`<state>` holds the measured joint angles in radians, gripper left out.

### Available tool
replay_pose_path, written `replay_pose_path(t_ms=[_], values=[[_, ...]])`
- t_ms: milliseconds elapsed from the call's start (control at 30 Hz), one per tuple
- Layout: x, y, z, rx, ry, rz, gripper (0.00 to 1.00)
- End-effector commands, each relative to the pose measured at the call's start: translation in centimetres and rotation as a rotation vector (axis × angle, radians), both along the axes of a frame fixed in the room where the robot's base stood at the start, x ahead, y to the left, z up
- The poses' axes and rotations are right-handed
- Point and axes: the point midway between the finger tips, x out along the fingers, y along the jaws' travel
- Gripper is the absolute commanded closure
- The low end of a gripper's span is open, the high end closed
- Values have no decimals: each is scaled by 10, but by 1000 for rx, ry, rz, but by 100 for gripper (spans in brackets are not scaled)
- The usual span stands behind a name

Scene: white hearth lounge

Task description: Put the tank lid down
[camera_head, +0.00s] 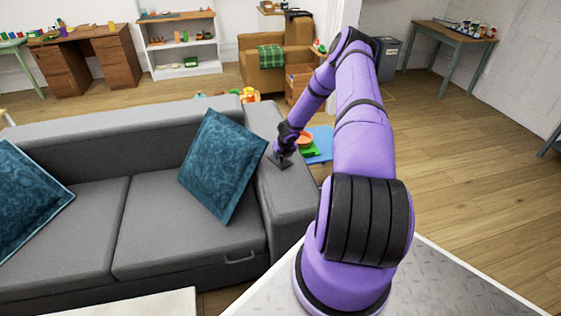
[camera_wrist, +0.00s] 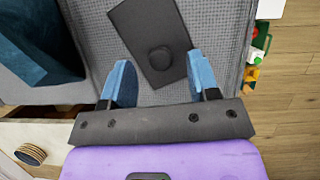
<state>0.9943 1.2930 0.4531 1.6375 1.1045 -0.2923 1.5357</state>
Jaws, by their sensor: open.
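The tank lid (camera_wrist: 136,22) is a dark grey flat rectangle with a round knob (camera_wrist: 160,58). It lies flat on the grey sofa armrest (camera_wrist: 217,62), turned at an angle to it. The lid also shows as a small dark patch in the head view (camera_head: 280,162), partly covered by my gripper. My gripper (camera_wrist: 160,66) is open, with its two blue fingers on either side of the knob and apart from it. In the head view my gripper (camera_head: 284,154) is low over the armrest.
A teal cushion (camera_head: 222,166) leans beside the armrest on the sofa seat. Beyond the armrest, colourful toys and a blue mat (camera_head: 321,143) are on the floor. The wooden floor to the right (camera_head: 450,150) is clear.

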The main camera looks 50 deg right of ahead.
Motion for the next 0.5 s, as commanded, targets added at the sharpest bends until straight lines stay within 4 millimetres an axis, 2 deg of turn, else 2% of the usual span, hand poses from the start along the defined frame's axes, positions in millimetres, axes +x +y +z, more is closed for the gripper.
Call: replay_pose_path(t_ms=[100, 200, 467, 500], values=[[6, -3, -16, 1, 1, -1, 45], [9, -5, -23, 0, 0, -1, 45], [10, -5, -26, 0, 0, 1, 45], [10, -5, -26, 0, 0, 1, 47]])
